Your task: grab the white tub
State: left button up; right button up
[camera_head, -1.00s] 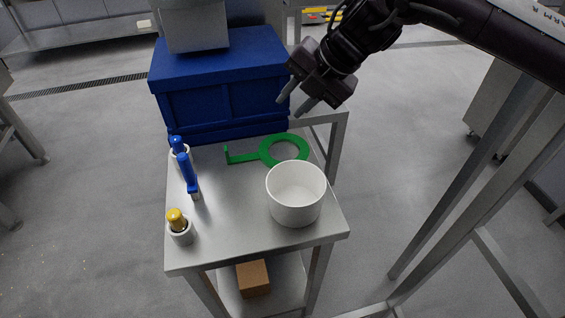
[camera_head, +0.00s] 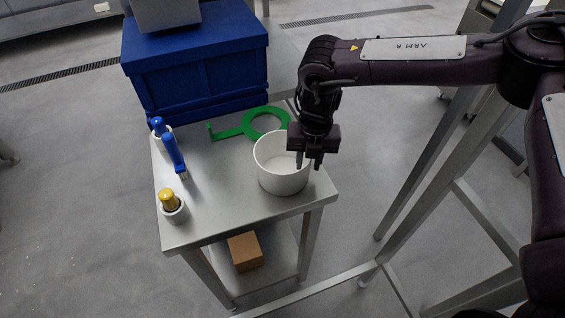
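The white tub (camera_head: 278,181) stands upright and open on the right front part of the steel table (camera_head: 222,205). Its inside looks empty. My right gripper (camera_head: 309,164) points down at the tub's right rim. Its fingers are apart, and the rim appears to lie near or between them; I cannot tell if they touch it. Part of the tub's back right rim is hidden behind the gripper. My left gripper is out of view.
A green ring with a handle (camera_head: 230,132) lies behind the tub. A blue crate (camera_head: 196,72) stands at the back. Blue-handled tools (camera_head: 174,155) and a yellow-topped item in a white holder (camera_head: 172,205) line the left edge. A cardboard box (camera_head: 245,251) sits on the lower shelf.

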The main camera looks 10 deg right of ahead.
notch_tip(320, 180, down, 2)
jog(key=shift+f, duration=0.1)
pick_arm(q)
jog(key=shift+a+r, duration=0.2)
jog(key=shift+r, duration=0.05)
pick_arm(e)
grip_shut()
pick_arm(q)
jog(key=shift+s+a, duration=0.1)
